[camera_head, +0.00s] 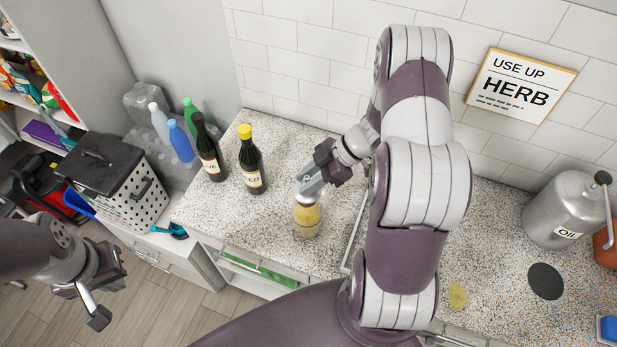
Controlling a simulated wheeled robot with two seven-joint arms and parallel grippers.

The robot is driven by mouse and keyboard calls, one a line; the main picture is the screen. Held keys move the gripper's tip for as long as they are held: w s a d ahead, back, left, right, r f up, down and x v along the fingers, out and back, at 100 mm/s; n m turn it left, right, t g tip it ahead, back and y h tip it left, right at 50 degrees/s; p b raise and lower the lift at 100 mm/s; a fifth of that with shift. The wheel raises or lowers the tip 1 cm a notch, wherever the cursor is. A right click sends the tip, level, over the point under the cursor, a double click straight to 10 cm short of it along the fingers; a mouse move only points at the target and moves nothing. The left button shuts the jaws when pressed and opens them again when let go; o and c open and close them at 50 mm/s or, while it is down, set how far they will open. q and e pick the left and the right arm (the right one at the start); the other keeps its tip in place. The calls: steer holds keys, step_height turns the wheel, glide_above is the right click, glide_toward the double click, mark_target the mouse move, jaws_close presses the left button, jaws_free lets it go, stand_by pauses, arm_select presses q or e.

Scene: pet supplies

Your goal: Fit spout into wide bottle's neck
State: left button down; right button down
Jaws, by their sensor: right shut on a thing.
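A short, wide clear bottle (306,222) with yellowish contents stands on the speckled counter. My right gripper (311,182) is directly above it, shut on a small greyish piece, apparently the spout. The fingers cover most of that piece, and I cannot tell whether it is in the bottle's neck or just over it. My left gripper (103,297) is at the lower left, over the floor, open and empty, well away from the bottle.
Two dark bottles, one with a black cap (208,150) and one with a yellow cap (252,162), stand left of the wide bottle. A metal oil can (562,212) and a dark round disc (545,281) are at the right. A yellow spill (457,295) marks the counter.

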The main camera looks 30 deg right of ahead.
steer(key=shift+f+b, duration=0.75)
steer(key=shift+f, duration=0.55)
steer(key=c, duration=0.7)
jaws_free()
steer(key=shift+c, duration=0.2)
